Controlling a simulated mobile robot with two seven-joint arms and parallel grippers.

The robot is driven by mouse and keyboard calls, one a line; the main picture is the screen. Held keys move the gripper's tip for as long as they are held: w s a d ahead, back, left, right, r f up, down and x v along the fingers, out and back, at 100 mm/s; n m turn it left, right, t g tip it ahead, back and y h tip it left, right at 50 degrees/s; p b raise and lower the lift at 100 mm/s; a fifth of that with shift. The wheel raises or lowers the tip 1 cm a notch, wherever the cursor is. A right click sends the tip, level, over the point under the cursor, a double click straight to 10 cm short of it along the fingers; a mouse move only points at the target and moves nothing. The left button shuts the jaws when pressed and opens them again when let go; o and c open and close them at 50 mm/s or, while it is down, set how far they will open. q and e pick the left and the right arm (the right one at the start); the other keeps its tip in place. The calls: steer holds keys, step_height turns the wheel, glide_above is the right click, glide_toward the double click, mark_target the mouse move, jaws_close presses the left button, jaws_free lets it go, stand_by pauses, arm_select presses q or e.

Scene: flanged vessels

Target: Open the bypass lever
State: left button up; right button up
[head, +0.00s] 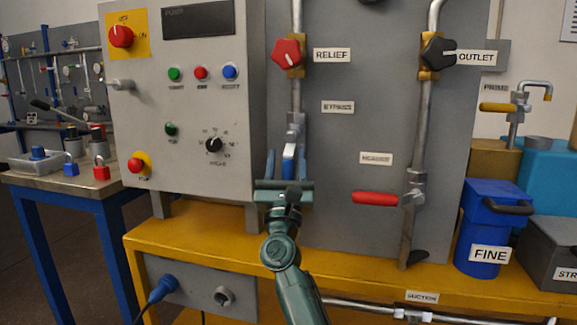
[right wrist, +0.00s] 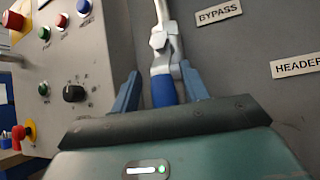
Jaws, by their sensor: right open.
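The bypass lever has a blue handle (head: 288,167) that hangs down along a vertical pipe, just left of the BYPASS label (head: 338,107). In the right wrist view the blue handle (right wrist: 164,91) hangs below a silver valve body (right wrist: 165,47). My right gripper (head: 285,165) is open, with one finger on each side of the blue handle. In the right wrist view its fingers (right wrist: 162,92) show gaps to the handle; I cannot tell whether either touches. The handle's lower end is hidden behind the gripper body. My left gripper is not in view.
A control box (head: 185,110) stands close to the left of the lever. A red-handled HEADER valve (head: 375,198) sticks out to the right. The RELIEF knob (head: 288,52) is above on the same pipe. A yellow bench (head: 350,262) runs below the grey panel.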

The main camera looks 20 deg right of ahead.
steer(key=shift+h, duration=0.3)
steer(key=r, duration=0.4)
steer(key=r+p, duration=0.1)
steer(key=r, duration=0.1)
steer(key=shift+s+r, duration=0.4)
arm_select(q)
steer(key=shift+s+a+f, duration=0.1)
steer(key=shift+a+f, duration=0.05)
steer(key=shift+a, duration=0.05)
arm_select(e)
steer(key=shift+w+f, duration=0.1)
steer(key=shift+w, duration=0.05)
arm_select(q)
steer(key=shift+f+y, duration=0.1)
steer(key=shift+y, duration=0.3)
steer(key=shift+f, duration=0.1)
